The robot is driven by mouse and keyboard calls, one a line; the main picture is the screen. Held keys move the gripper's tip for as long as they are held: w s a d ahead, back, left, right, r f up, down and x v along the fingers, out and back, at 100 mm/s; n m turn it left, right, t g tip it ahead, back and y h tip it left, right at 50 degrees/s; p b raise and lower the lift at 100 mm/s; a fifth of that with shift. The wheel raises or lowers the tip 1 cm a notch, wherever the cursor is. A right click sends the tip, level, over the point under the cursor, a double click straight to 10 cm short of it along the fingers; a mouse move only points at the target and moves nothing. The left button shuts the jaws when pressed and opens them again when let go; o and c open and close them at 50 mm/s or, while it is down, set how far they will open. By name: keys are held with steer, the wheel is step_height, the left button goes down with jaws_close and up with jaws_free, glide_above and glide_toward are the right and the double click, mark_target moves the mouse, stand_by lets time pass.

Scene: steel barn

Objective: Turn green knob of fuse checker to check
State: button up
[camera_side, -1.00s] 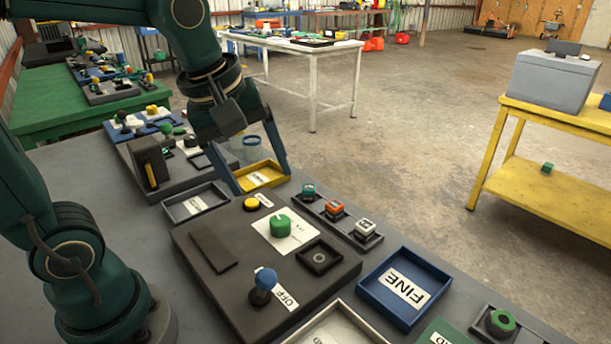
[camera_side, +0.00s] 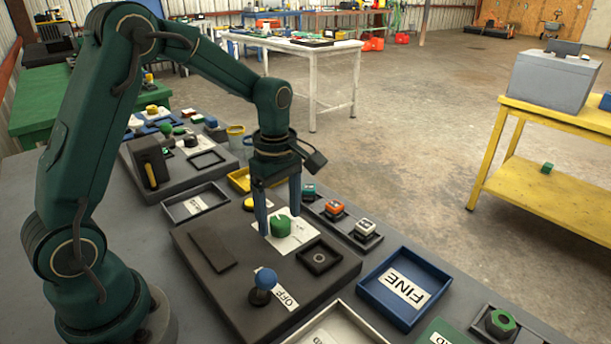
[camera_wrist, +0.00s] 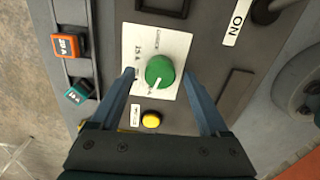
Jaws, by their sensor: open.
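The green knob (camera_side: 281,226) stands on a white label plate (camera_side: 302,240) on the dark fuse checker (camera_side: 216,289). In the wrist view the green knob (camera_wrist: 160,72) has a pale pointer line aimed toward the lower left, near the yellow button (camera_wrist: 150,120). My gripper (camera_side: 280,222) points straight down with its fingers beside the knob. In the wrist view my open gripper (camera_wrist: 163,75) has one finger left and one right of the knob, with a gap on each side. The small print on the plate is too blurred to read fully.
A blue-topped lever (camera_side: 265,279) stands by the OFF label at the checker's front. Orange, teal and white fuses sit in a rack (camera_side: 365,239) to the right. A blue FINE tray (camera_side: 372,291) lies right of the checker. A yellow tray (camera_side: 239,180) is behind my gripper.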

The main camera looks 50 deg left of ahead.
steer(key=shift+f, duration=0.45)
jaws_close()
